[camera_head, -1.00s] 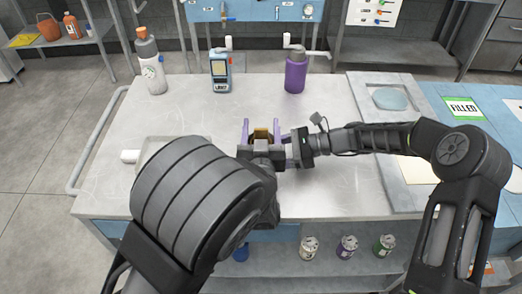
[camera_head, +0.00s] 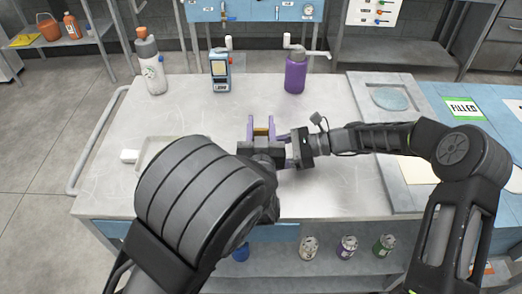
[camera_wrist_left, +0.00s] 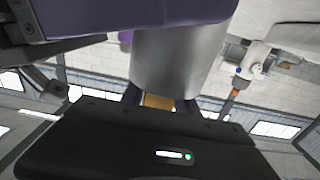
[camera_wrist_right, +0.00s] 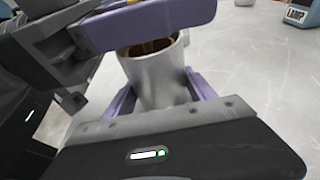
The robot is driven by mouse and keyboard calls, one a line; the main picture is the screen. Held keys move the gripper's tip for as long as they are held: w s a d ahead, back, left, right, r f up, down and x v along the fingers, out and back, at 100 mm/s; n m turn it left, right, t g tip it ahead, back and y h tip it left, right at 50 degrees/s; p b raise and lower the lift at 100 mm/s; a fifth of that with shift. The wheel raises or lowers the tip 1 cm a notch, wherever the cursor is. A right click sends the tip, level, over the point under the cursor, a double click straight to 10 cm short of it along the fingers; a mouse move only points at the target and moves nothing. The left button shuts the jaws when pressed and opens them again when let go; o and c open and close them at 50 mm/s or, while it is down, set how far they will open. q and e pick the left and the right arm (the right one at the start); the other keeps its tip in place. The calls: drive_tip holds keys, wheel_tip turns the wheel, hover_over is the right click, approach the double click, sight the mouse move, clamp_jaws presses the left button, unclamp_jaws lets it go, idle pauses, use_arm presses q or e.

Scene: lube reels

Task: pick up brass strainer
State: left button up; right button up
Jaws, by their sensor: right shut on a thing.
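The brass strainer appears to be the brown-gold piece (camera_head: 261,132) between the two upright purple fingers of my left gripper (camera_head: 261,126). These fingers stand a short way apart, and I cannot tell if they press on it. A silver metal cylinder (camera_wrist_right: 155,78) with a brownish inside is held between the fingers of my right gripper (camera_wrist_right: 160,92). The left wrist view shows this cylinder (camera_wrist_left: 178,65) close by, with the brown piece (camera_wrist_left: 158,102) partly hidden behind it. My right gripper meets the left one from the right, above the table.
The metal table (camera_head: 180,110) carries a white bottle (camera_head: 151,65), a blue device (camera_head: 220,70), a purple bottle (camera_head: 295,72) and a tray (camera_head: 150,152) partly behind my left arm. A recessed tray (camera_head: 370,85) stands at the right. Several jars (camera_head: 347,247) stand below.

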use_arm(q)
clamp_jaws()
idle(0.3)
drive_tip(key=shift+r, duration=0.1)
wheel_tip(320, 180, up, 18)
idle(0.7)
idle(0.4)
use_arm(e)
drive_tip(key=o, duration=1.1)
drive_tip(key=shift+c, duration=0.2)
drive_tip(key=shift+d, duration=0.1)
